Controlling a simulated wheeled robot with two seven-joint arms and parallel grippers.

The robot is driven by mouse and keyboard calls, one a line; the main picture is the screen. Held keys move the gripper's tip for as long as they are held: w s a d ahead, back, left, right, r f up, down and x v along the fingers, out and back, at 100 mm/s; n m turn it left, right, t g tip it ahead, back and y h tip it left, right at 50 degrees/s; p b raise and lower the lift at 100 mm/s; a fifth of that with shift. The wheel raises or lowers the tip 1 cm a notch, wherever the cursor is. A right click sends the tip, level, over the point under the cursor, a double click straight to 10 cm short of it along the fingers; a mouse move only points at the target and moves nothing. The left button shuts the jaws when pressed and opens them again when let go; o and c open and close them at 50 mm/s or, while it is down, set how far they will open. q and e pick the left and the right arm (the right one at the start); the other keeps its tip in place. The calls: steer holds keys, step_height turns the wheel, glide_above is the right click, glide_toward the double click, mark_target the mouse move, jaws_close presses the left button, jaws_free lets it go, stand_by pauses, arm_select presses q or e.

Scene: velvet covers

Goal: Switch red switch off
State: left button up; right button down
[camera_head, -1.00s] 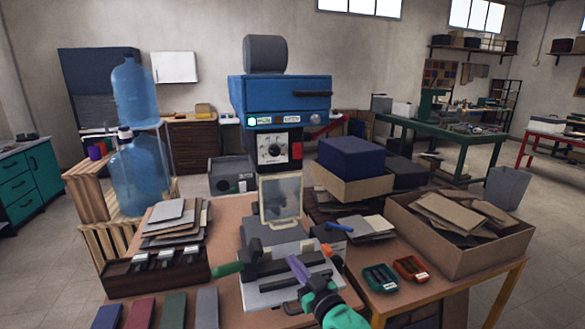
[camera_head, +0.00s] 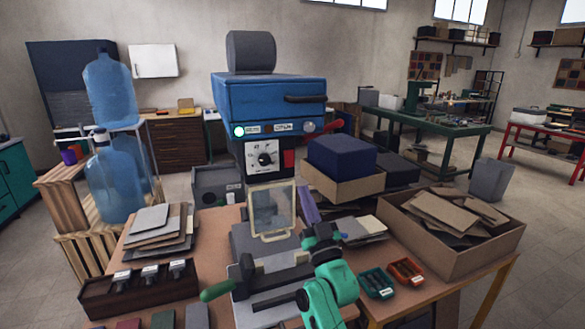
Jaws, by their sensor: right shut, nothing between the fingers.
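A blue press machine (camera_head: 268,94) stands at the middle, with a lit green lamp (camera_head: 239,131) on its front. A small red switch (camera_head: 289,160) sits at the right of its white dial panel (camera_head: 264,157). A red-handled lever (camera_head: 330,130) sticks out at the machine's right. My right gripper (camera_head: 304,190) has purple fingers that point upward, below and slightly right of the red switch in the picture. It is shut and empty, and looks apart from the switch. My left gripper is not in view.
A clear guard plate (camera_head: 271,210) stands in front of the machine, left of my right gripper. A green-handled lever (camera_head: 217,291) is at the lower left. Boxes (camera_head: 345,165) and an open carton of brown pieces (camera_head: 451,228) stand to the right. Swatch stacks (camera_head: 152,228) lie left.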

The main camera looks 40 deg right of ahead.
mark_target(288, 159)
steer(key=w+d+r+p, duration=0.1)
steer(key=w, duration=0.1)
steer(key=w+d+r+p, duration=0.1)
steer(key=w, duration=0.2)
steer(key=w+d+r+p, duration=0.1)
steer(key=w, duration=0.2)
steer(key=shift+w, duration=0.15)
steer(key=shift+f, duration=0.1)
steer(key=shift+a, duration=0.1)
